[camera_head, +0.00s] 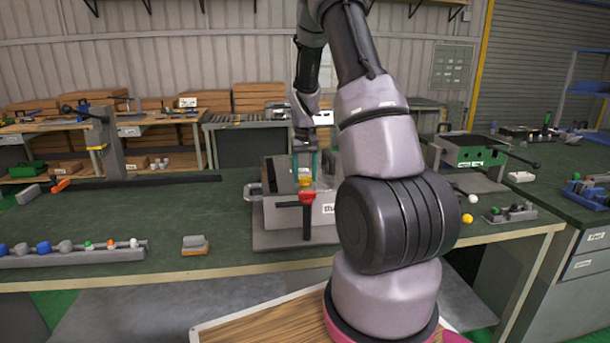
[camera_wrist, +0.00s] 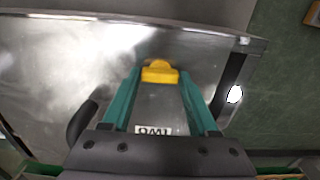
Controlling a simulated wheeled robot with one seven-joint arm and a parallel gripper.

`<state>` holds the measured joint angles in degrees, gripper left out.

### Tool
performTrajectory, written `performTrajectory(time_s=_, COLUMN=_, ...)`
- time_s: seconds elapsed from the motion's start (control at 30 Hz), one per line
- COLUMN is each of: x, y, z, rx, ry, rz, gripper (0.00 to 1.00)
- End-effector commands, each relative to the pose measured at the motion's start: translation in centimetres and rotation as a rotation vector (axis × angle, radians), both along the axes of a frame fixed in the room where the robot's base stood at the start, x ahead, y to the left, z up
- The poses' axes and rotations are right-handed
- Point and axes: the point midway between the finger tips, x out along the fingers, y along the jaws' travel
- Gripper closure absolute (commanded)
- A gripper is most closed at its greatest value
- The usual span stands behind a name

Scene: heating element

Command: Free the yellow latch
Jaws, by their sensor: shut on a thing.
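The yellow latch (camera_wrist: 160,72) sits at the edge of a shiny metal surface in the wrist view, between the tips of my gripper's teal fingers (camera_wrist: 160,76). In the head view the yellow latch (camera_head: 306,182) shows just below my gripper (camera_head: 305,165), which points down. My gripper is shut on the latch. A red piece (camera_head: 307,197) and a dark T-shaped bar (camera_head: 306,218) are below it, on the front of a grey metal box (camera_head: 278,214) with a partly hidden label. My arm covers the box's right side.
The box stands on a grey base plate (camera_head: 275,241) on a green-topped bench (camera_head: 150,220). A rack of small knobs (camera_head: 70,254) and a grey-orange block (camera_head: 195,246) lie to the left. A green box (camera_head: 470,152) and a yellow ball (camera_head: 467,218) are to the right.

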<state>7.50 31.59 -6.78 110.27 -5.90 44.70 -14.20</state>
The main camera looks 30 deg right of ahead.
Motion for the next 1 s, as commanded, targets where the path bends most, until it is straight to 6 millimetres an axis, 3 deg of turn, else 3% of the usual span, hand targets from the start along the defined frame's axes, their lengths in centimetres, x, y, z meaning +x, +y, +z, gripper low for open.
performTrajectory(time_s=0.1, x=0.0, y=0.0, z=0.0, rx=-0.001, ry=-0.001, rz=0.002, gripper=0.96)
performTrajectory(time_s=0.13, x=0.0, y=0.0, z=0.0, rx=-0.001, ry=-0.001, rz=0.002, gripper=0.29)
performTrajectory(time_s=0.2, x=0.0, y=0.0, z=0.0, rx=-0.001, ry=-0.001, rz=0.002, gripper=0.1)
performTrajectory(time_s=0.57, x=0.0, y=0.0, z=0.4, rx=0.0, ry=-0.001, rz=0.0, gripper=0.1)
performTrajectory(time_s=0.67, x=0.1, y=0.0, z=1.6, rx=-0.001, ry=-0.003, rz=0.001, gripper=0.1)
performTrajectory(time_s=1.0, x=0.1, y=0.0, z=8.2, rx=-0.001, ry=-0.003, rz=0.002, gripper=0.1)
